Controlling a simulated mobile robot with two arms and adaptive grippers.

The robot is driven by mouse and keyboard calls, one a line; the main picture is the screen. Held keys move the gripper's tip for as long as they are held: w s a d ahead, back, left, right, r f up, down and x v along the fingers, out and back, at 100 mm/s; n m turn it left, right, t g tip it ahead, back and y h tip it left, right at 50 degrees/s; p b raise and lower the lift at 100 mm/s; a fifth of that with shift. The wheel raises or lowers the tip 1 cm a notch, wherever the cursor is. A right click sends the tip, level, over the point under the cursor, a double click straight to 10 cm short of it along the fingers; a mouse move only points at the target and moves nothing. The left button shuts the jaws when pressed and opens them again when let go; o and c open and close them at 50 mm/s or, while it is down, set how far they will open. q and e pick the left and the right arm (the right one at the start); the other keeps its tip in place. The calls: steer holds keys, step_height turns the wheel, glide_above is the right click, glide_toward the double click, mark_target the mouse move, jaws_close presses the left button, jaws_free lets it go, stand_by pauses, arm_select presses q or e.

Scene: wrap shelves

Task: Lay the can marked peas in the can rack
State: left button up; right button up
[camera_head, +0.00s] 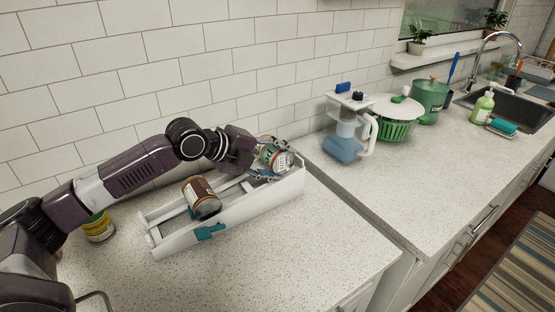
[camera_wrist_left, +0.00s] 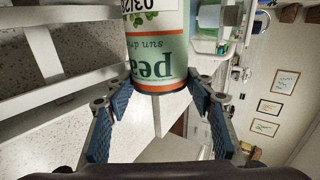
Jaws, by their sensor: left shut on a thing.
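The can marked peas (camera_wrist_left: 158,50) has a green, white and orange label that reads upside down in the left wrist view. In the head view the can (camera_head: 283,161) is held tilted at the right end of the white can rack (camera_head: 245,210). My left gripper (camera_head: 270,156) is shut on the can, with blue finger pads (camera_wrist_left: 160,112) on either side of it. I cannot tell whether the can touches the rack. A brown-labelled can (camera_head: 201,198) lies in the rack's left half. My right gripper is not in view.
A yellow-and-green can (camera_head: 98,226) stands on the counter left of the rack. A white and blue pitcher-like appliance (camera_head: 345,130) and a green salad spinner (camera_head: 396,117) stand to the right. The tiled wall is close behind. The counter in front of the rack is clear.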

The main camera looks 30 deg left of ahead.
arm_select(q)
steer(key=shift+s+f, duration=0.2)
steer(key=shift+f, duration=0.3)
steer(key=shift+s+f, duration=0.15)
steer(key=shift+f, duration=0.3)
steer(key=o, duration=1.1)
steer(key=shift+c, duration=0.2)
steer(key=o, duration=0.5)
steer(key=shift+w+d+f, duration=0.15)
steer(key=shift+w+f, duration=0.1)
steer(key=shift+w, duration=0.25)
steer(key=shift+s+r, duration=0.2)
steer(key=shift+r, duration=0.1)
steer(key=shift+s+a+r, duration=0.15)
steer(key=shift+s+a, duration=0.05)
steer(key=shift+a, duration=0.1)
steer(key=v, duration=1.1)
steer(key=shift+r, duration=0.2)
steer(key=shift+s+a, duration=0.1)
